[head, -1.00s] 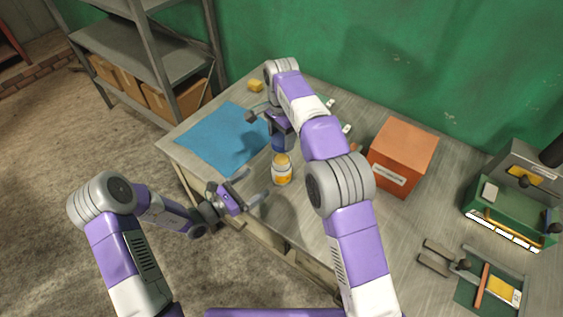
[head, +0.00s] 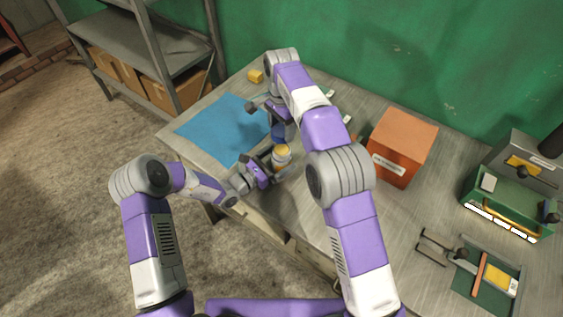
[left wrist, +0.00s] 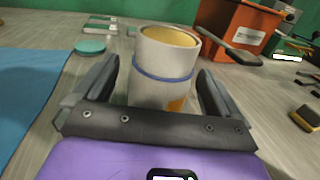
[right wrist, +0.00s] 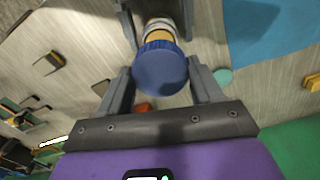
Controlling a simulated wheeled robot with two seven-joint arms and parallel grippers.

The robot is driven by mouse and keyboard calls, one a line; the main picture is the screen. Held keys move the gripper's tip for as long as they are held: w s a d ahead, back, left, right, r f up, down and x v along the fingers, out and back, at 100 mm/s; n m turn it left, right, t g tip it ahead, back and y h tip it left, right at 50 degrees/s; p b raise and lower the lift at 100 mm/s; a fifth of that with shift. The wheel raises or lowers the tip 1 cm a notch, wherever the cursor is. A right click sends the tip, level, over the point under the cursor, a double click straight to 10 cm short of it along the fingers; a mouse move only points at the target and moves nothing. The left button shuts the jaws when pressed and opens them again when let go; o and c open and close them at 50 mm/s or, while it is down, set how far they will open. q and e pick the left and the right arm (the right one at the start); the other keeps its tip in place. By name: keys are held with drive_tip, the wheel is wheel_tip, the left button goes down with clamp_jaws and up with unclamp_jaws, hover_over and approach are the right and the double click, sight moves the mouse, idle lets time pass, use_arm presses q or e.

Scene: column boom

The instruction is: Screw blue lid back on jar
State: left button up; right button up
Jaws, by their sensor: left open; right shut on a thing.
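The jar (head: 282,157) stands upright on the workbench, with its open top showing yellow-orange contents. In the left wrist view, the pale jar (left wrist: 160,88) has a thin blue band and stands between my left gripper's fingers (left wrist: 158,90). My left gripper (head: 279,162) is open around the jar; contact cannot be told. My right gripper (right wrist: 160,80) is shut on the blue lid (right wrist: 160,68), which covers part of the jar in the right wrist view. In the head view the lid (head: 278,132) is by the jar's top, partly hidden by my right gripper.
A blue cloth (head: 220,130) lies left of the jar, with a yellow block (head: 255,76) behind it. An orange box (head: 402,148) stands to the right. A green toolbox (head: 508,205) and a tray (head: 478,275) are farther right. A teal disc (left wrist: 90,46) lies near the jar.

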use_arm(q)
drive_tip(key=shift+w+d, duration=0.45)
drive_tip(key=shift+d, duration=0.1)
drive_tip(key=shift+c, duration=0.3)
drive_tip(key=c, duration=1.4)
drive_tip(key=shift+c, duration=0.2)
use_arm(e)
hover_over(281, 149)
drive_tip(key=shift+f, duration=2.5)
